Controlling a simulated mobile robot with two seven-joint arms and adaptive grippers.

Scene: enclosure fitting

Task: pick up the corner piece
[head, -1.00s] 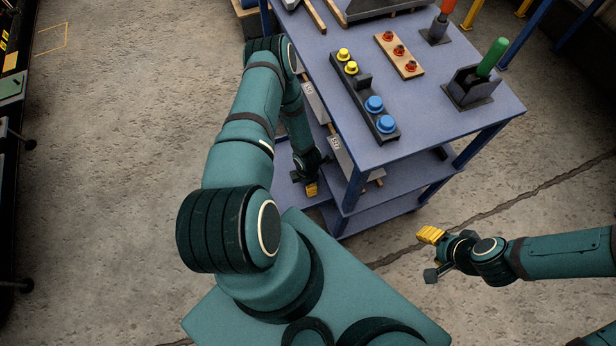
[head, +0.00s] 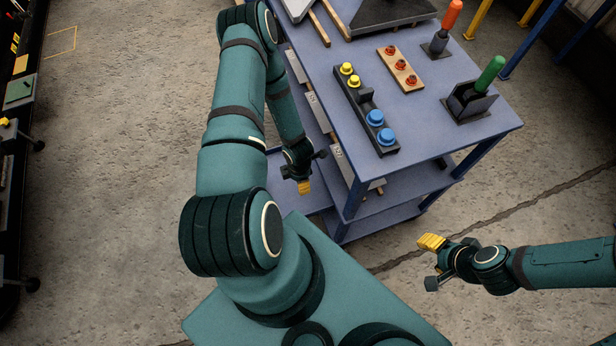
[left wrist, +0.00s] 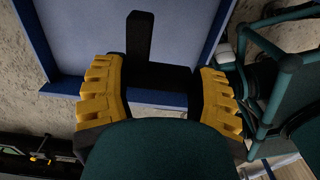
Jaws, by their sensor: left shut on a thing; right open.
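The corner piece (left wrist: 158,75) is black, with one bar standing up and one lying across, in the left wrist view. My left gripper (left wrist: 160,68) has its yellow fingers on either side of it and is shut on it. In the head view my left gripper (head: 304,187) is low beside the cart's near left side; the piece cannot be made out there. My right gripper (head: 432,262) is open and empty over the floor, right of the cart's near corner.
The blue cart (head: 440,110) has lower shelves (head: 395,200). On its top are a black strip with yellow and blue knobs (head: 365,108), a wooden strip with red parts (head: 400,69), a green-handled tool (head: 490,73) and an orange-handled tool (head: 452,14). Floor is clear at left.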

